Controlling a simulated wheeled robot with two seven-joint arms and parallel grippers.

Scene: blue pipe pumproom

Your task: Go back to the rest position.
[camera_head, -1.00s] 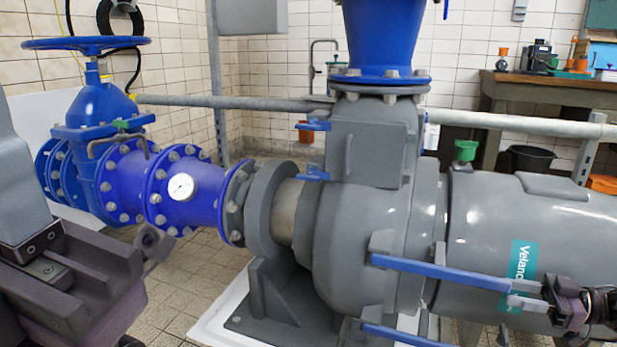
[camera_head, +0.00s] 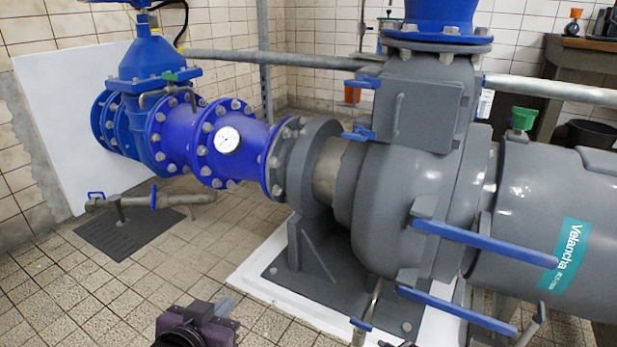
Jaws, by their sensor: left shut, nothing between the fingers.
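My left gripper (camera_head: 222,308) shows at the bottom edge, left of the middle. Its dark purple body is partly cut off by the frame, and its grey fingers are shut and empty. It appears in front of the tiled floor, apart from the pump. My right gripper is not in view.
A grey pump (camera_head: 410,195) with blue handles fills the middle and right. A blue pipe (camera_head: 240,150) with a white gauge (camera_head: 227,140) runs left from it. A small pipe stand (camera_head: 120,208) is on a dark floor mat (camera_head: 125,237). The lower-left tiled floor (camera_head: 70,300) is clear.

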